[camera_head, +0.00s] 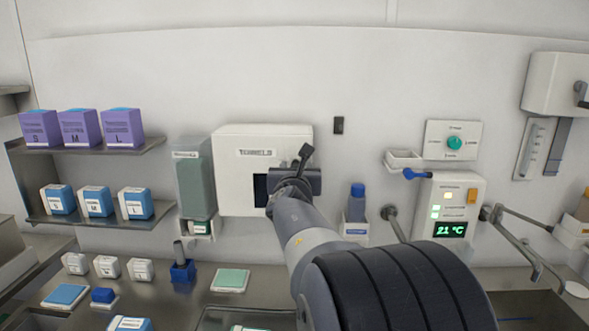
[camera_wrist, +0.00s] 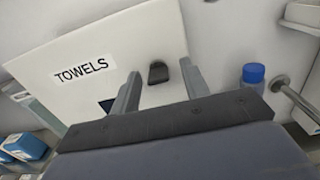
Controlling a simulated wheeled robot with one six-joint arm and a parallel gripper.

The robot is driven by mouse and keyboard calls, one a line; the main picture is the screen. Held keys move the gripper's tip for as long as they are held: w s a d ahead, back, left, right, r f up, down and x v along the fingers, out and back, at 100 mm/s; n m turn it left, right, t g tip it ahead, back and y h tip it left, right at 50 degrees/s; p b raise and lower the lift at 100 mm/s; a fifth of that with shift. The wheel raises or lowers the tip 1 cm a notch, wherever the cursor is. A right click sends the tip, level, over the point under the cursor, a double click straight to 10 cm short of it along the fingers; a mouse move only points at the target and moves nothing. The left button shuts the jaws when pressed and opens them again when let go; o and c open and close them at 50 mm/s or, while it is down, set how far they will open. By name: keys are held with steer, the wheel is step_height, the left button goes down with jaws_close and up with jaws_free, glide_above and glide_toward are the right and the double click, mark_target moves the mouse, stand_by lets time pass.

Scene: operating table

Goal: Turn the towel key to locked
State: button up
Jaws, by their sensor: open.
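The white towel dispenser (camera_head: 235,183) hangs on the wall, with a TOWELS label and a dark slot. It also fills the left of the wrist view (camera_wrist: 105,40). A small dark key (camera_wrist: 158,73) sits on its front, to the right of the label. In the head view my gripper hides the key. My gripper (camera_head: 292,163) is in front of the dispenser's right side. In the wrist view my gripper (camera_wrist: 160,74) is open, with the key between its two fingers in the picture. I cannot tell whether a finger touches it.
A green bottle dispenser (camera_head: 196,180) hangs left of the towel dispenser. A blue-capped bottle (camera_head: 356,203) stands to its right, near a white control box (camera_head: 453,208) showing 21 °C. A panel with a green knob (camera_head: 454,143) is above. Shelves with boxes are at left.

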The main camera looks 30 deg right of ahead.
steer(key=shift+c, duration=0.3)
jaws_close()
steer(key=shift+w, duration=0.1)
steer(key=shift+a+m+b, duration=0.1)
steer(key=shift+m+b, duration=0.2)
steer(key=shift+b, duration=0.05)
steer(key=m+b, duration=1.1)
steer(key=m, duration=0.6)
steer(key=shift+m, duration=0.3)
